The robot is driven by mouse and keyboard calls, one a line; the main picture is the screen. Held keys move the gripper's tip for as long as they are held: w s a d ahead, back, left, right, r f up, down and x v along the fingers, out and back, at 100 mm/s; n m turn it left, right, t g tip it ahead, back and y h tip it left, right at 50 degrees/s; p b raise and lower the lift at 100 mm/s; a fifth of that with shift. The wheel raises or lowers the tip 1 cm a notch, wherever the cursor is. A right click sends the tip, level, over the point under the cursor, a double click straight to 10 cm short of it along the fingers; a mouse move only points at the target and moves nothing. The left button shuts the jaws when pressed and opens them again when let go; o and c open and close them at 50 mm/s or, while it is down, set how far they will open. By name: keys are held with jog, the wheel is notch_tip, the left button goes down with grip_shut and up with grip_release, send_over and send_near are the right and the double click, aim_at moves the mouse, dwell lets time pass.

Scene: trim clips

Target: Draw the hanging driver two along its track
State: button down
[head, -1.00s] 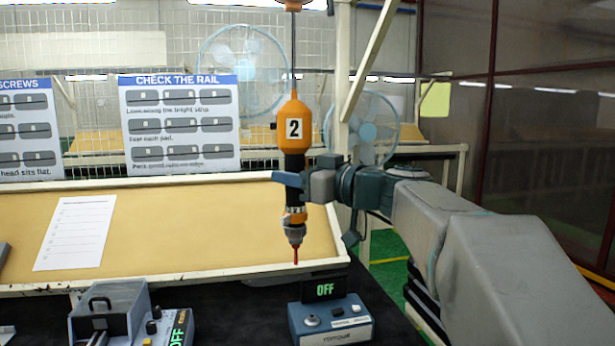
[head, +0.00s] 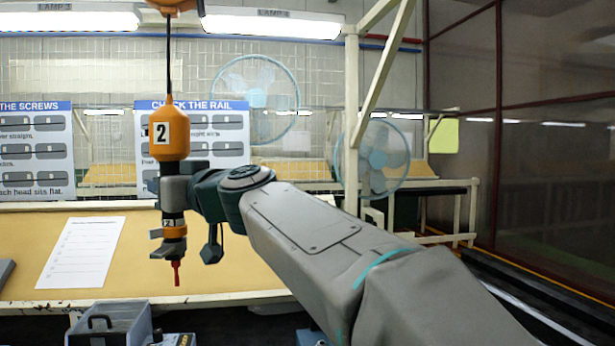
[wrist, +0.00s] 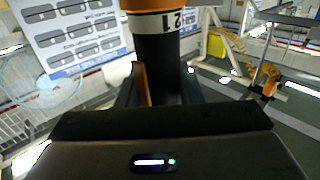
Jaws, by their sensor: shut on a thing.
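The hanging driver two (head: 169,135) is an orange and black screwdriver with a white label "2" and a red bit pointing down. It hangs upright from a dark cable under an orange unit at the top of the head view. My gripper (head: 171,190) is shut around its black grip, just below the orange body. In the wrist view the driver's dark grip (wrist: 158,60) stands between my fingers, with a "2" on a white band above. The track itself is hard to make out behind the top edge.
A tan bench panel (head: 215,262) with a white sheet (head: 80,251) lies behind and below the driver. A grey device with a handle (head: 108,325) stands at the lower left. A white post (head: 350,120) and fans stand to the right. The air around the driver looks clear.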

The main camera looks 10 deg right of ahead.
jog(key=a+f+p, duration=0.3)
jog(key=a+p, duration=1.7)
jog(key=a, duration=1.4)
jog(key=shift+a+p, duration=0.2)
jog(key=shift+p, duration=0.1)
